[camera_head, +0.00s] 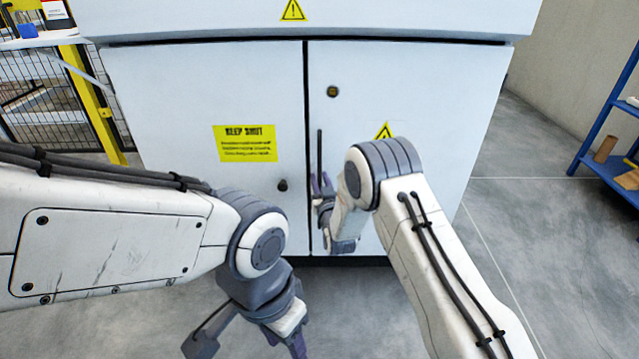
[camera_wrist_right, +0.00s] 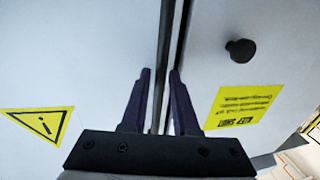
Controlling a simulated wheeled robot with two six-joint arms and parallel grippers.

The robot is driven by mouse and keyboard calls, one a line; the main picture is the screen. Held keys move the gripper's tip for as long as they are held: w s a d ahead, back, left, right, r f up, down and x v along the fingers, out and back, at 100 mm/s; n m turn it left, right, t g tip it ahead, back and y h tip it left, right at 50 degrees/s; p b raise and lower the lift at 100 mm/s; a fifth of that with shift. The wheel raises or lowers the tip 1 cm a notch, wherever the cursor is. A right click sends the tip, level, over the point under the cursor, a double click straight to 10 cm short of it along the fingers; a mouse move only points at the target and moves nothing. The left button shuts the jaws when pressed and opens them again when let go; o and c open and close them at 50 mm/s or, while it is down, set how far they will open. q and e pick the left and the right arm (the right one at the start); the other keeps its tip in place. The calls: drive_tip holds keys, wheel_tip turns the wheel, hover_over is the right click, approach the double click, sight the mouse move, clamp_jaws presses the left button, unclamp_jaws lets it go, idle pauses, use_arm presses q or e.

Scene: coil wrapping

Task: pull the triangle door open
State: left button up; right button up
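The triangle door (camera_head: 410,90) is the right-hand door of the pale cabinet, and it is closed. Its yellow triangle sign (camera_head: 384,131) is partly behind my right arm; it also shows in the right wrist view (camera_wrist_right: 41,124). A slim dark upright handle (camera_head: 319,150) runs along the door's left edge. My right gripper (camera_head: 322,187) is at the handle's lower part. In the right wrist view its fingers (camera_wrist_right: 160,80) are apart, with the dark bar (camera_wrist_right: 173,55) running between them; contact is unclear. My left gripper (camera_head: 248,345) hangs low, open and empty, cut by the picture edge.
The left door (camera_head: 200,90) is closed and bears a yellow KEEP SHUT sign (camera_head: 245,143) and a dark knob (camera_head: 283,185). A blue shelf (camera_head: 610,130) stands at the right. A yellow post and fence (camera_head: 92,100) stand at the left. The floor right of the cabinet is clear.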

drive_tip(key=shift+w, duration=0.35)
clamp_jaws()
idle(1.2)
